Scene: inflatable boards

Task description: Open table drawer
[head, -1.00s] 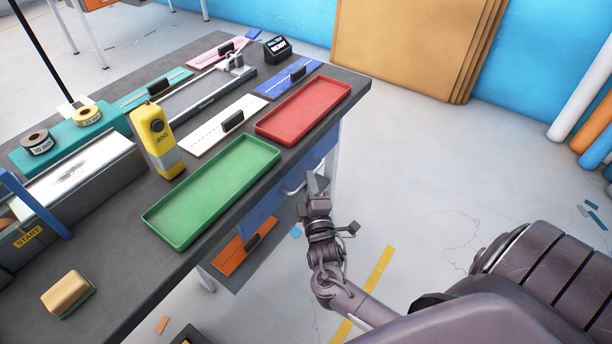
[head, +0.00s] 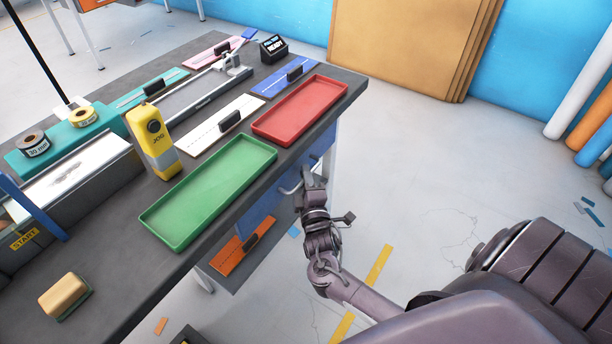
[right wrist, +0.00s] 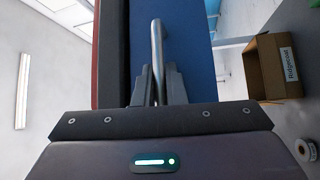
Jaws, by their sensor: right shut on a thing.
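The table (head: 100,304) has a blue drawer front (head: 262,211) under its right edge, with a pale metal handle (head: 291,188). The right wrist view shows the blue drawer front (right wrist: 186,50) and the handle bar (right wrist: 157,50) close up. My right gripper (head: 309,174) is at the handle; in the right wrist view its fingers (right wrist: 158,88) are shut on the bar. The drawer looks shut or nearly so; I cannot tell exactly. My left gripper is not in view.
A green tray (head: 208,190) and a red tray (head: 300,110) lie on the tabletop above the drawer. A yellow device (head: 153,140) stands beside the green tray. A lower shelf holds an orange board (head: 240,250). The floor right of the table is mostly clear.

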